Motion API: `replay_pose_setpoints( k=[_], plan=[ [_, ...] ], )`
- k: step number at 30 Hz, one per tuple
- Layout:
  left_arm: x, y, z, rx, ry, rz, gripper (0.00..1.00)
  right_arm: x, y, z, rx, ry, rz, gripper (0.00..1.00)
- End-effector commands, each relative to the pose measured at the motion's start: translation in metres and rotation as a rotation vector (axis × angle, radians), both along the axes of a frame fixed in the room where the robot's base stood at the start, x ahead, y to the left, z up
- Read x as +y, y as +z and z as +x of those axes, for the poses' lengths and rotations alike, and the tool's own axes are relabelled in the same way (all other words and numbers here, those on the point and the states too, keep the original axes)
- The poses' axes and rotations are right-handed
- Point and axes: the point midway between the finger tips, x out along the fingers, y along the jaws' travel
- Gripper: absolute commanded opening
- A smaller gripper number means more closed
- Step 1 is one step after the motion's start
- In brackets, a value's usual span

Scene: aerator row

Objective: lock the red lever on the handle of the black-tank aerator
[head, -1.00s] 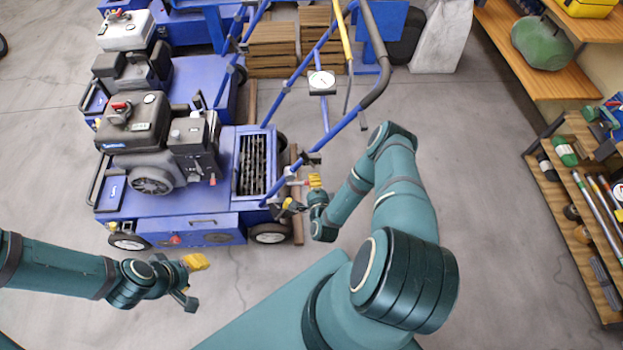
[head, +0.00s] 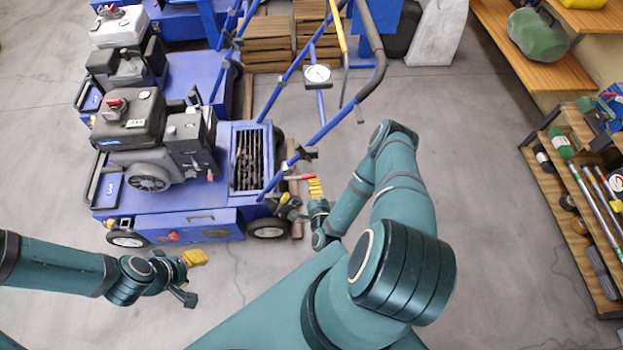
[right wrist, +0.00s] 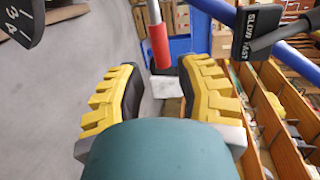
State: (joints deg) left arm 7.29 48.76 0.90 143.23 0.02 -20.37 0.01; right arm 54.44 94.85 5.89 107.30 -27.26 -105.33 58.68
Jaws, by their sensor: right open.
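The black-tank aerator (head: 170,215) is the nearer blue machine at left in the head view, with a black tank (head: 128,117) on its engine. Its red lever (head: 304,177) shows small beside the blue handle's lower part. In the right wrist view the red lever (right wrist: 159,46) is a red grip on a metal rod, ahead of and between the fingertips, apart from both. My right gripper (head: 300,194) is open and empty around the lever's near side; it also shows in the right wrist view (right wrist: 162,88). My left gripper (head: 193,280) is open and empty over the floor.
A black SLOW/FAST throttle piece (right wrist: 257,32) sits on the blue handle bar, right of the gripper. A dial gauge (head: 317,74) is fixed to the handle. A white-tank aerator (head: 120,28) stands behind. Wooden shelves (head: 575,200) line the right; floor between is clear.

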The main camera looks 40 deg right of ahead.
Motion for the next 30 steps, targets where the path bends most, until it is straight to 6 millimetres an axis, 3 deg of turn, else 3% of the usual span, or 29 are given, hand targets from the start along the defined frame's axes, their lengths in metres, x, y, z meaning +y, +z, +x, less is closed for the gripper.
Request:
replay_pose_setpoints(
  k=[6, 12, 30],
  plan=[
    [0.0, 0.0, 0.0, 0.0, 0.0, 0.0, 0.5, 0.018, 0.007, -0.037, 0.004, -0.001, 0.004, 0.34],
    [0.0, 0.0, 0.0, 0.0, 0.0, 0.0, 0.5, 0.027, 0.011, -0.054, 0.001, 0.0, 0.002, 0.34],
    [0.0, 0.0, 0.0, 0.0, 0.0, 0.0, 0.5, 0.028, 0.012, -0.057, 0.0, 0.0, 0.001, 0.34]
  ],
)
